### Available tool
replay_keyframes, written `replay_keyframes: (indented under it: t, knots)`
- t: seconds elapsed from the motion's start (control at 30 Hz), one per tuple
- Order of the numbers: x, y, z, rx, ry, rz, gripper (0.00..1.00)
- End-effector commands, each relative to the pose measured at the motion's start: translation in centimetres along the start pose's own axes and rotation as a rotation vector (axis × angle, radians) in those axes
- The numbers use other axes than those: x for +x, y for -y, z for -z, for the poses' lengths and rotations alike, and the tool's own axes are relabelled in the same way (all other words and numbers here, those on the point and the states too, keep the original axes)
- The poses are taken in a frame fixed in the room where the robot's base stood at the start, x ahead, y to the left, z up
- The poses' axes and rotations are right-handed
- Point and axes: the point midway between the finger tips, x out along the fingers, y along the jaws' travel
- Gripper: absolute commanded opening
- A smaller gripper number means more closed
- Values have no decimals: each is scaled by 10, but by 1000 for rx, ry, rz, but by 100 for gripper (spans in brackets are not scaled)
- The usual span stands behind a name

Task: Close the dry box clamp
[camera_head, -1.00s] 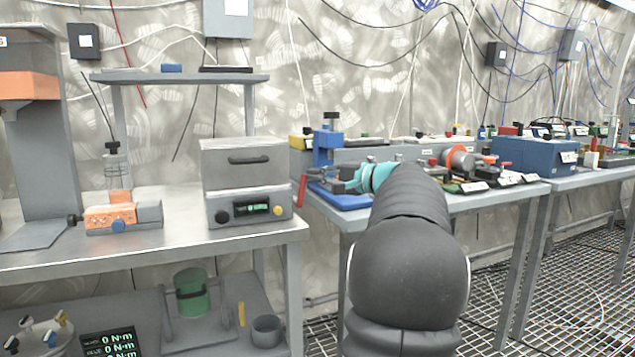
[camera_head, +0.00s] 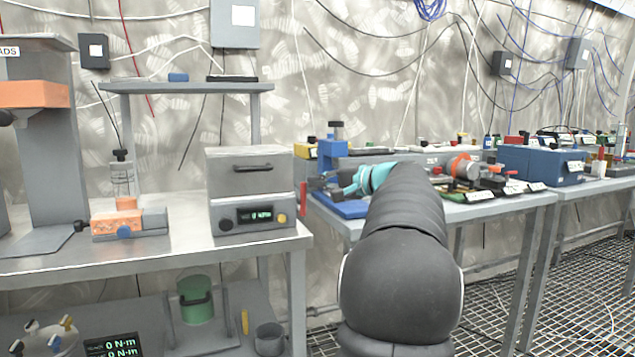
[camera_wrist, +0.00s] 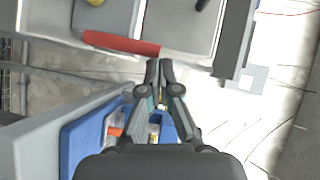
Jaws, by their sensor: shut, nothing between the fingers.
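A grey box (camera_head: 250,189) with a black handle, a green-lit display and a yellow knob stands at the right end of the left bench; it looks like the dry box. A red bar (camera_head: 303,197) stands upright just right of it and may be its clamp handle. In the wrist view the red bar (camera_wrist: 120,43) lies across the grey box's edge. My gripper (camera_wrist: 160,66) is shut and empty, its tips close to the bar's right end; I cannot tell whether they touch. In the head view my gripper (camera_head: 319,184) is small and partly hidden by my arm.
A blue stand (camera_head: 332,160) on a blue base (camera_head: 342,207) is close by my gripper on the right bench (camera_head: 480,208). A gap separates the benches. A shelf (camera_head: 185,87) is above the left bench. An orange-and-grey fixture (camera_head: 128,220) stands left of the box.

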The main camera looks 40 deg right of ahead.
Motion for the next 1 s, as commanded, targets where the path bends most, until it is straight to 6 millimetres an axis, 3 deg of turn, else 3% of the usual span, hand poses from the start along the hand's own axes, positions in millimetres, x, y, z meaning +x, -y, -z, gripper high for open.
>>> replay_keyframes:
  t: [0.23,0.5,0.7,1.0]
  knots:
    - [-13,3,24,-1,11,1,0]
    - [-70,-3,23,-3,9,1,0]
    - [-101,-4,24,-2,9,1,0]
    - [-113,-4,23,-2,12,2,0]
